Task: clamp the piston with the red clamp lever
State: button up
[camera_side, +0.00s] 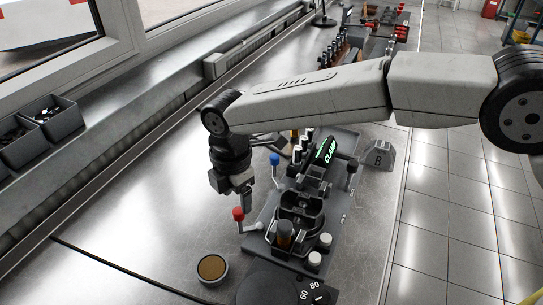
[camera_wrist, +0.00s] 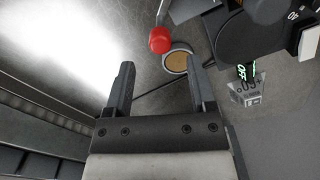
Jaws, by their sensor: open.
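The red clamp lever (camera_side: 238,214) has a red knob on a metal arm at the left side of the fixture, standing up from it. In the wrist view the red knob (camera_wrist: 160,40) is ahead of the fingertips and between their lines, with its rod running up. My gripper (camera_wrist: 163,75) is open and empty. In the side view my gripper (camera_side: 250,196) hangs just above and behind the red knob, apart from it.
A blue-knobbed lever (camera_side: 274,159) and a black-knobbed lever (camera_side: 353,165) stand farther back. A lit display reads CLAMP (camera_side: 326,151). A round tin (camera_side: 212,269) lies front left. A dark dial (camera_side: 285,289) is in front. The bench left of the fixture is clear.

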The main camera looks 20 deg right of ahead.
aim_at(238, 210)
jog(key=shift+f, duration=2.25)
jog(key=shift+c, duration=0.3)
grip_shut()
